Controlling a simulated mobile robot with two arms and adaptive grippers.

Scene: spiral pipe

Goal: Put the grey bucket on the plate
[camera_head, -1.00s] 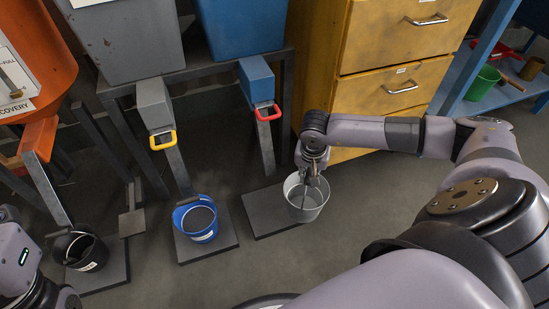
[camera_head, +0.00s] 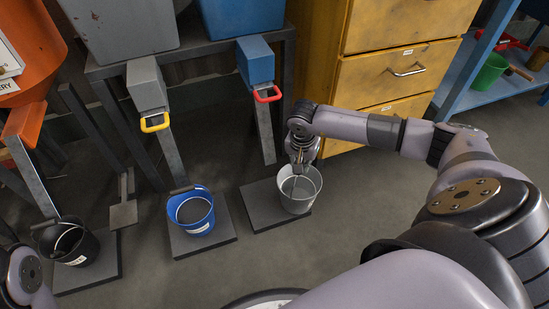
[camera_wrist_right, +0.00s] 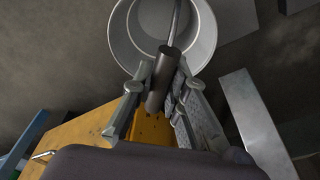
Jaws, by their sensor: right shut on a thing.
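The grey bucket (camera_head: 308,203) hangs from my right gripper (camera_head: 300,166), upright, over the right part of the dark square plate (camera_head: 260,215). I cannot tell whether its bottom touches the plate. In the right wrist view, the right gripper (camera_wrist_right: 158,95) is shut on the bucket's dark handle grip (camera_wrist_right: 163,72), and the open, empty-looking bucket (camera_wrist_right: 203,38) lies beyond the fingers. The bucket hides part of the plate in the head view. A piece of my left arm shows at the lower left; its gripper is not in view.
A blue bucket (camera_head: 192,217) stands on the middle plate (camera_head: 222,232), and a black bucket (camera_head: 80,252) on the left one. The blue chute with a red handle (camera_head: 267,94) and its post (camera_head: 264,135) stand behind the plate. Yellow drawers (camera_head: 390,70) are behind my right arm.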

